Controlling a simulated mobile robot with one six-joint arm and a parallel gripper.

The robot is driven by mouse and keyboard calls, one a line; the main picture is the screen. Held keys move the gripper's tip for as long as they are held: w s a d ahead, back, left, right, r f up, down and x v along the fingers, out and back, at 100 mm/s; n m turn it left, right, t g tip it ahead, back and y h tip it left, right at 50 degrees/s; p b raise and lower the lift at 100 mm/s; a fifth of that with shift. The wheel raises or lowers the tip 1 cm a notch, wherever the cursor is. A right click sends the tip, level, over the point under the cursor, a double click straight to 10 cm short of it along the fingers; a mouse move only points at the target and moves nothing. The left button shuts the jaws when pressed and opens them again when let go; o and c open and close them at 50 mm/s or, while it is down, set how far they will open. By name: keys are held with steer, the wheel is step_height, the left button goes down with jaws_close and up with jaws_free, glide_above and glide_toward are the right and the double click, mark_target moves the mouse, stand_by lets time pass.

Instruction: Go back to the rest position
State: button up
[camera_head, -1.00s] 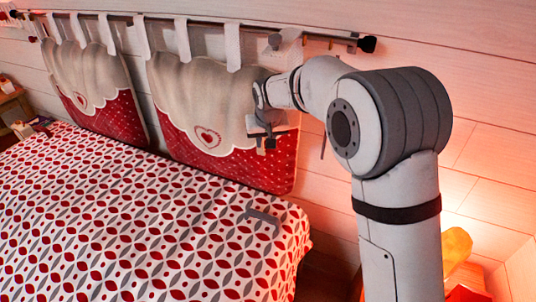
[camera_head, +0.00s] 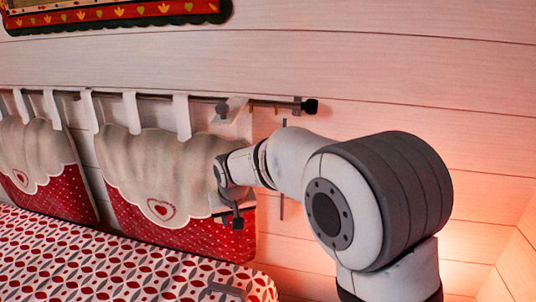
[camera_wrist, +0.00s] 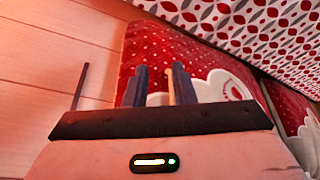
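My gripper (camera_head: 232,219) hangs at the end of my bent arm, in front of the right hanging cushion, in the head view. In the wrist view its two dark fingers (camera_wrist: 158,68) stand apart with a gap between them. I see nothing held. The fingers point toward the red dotted cloth of the cushion; I cannot tell how far off it is.
The bed (camera_head: 60,275) with a red, grey and white patterned cover lies at the lower left. A small grey item (camera_head: 226,290) lies near its edge. Hanging cushions (camera_head: 150,170) line a wall rail (camera_head: 275,104). A framed picture (camera_head: 110,14) hangs above.

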steer(key=s+d+r+m, duration=0.1)
steer(key=s+d, duration=0.4)
steer(key=d, duration=0.3)
steer(key=s+d+r+m+h, duration=0.1)
steer(key=s+d+r, duration=0.1)
steer(key=s+d, duration=0.5)
steer(key=s+d+r+m, duration=0.1)
steer(key=s+d, duration=0.2)
steer(key=d, duration=0.7)
steer(key=s+d+f+m, duration=0.1)
steer(key=s+d, duration=0.1)
steer(key=s, duration=0.3)
steer(key=s+d+f+g, duration=0.1)
steer(key=s+d, duration=0.2)
steer(key=s, duration=0.2)
steer(key=shift+s+d+m+h, duration=0.3)
steer(key=shift+s+m+h, duration=0.1)
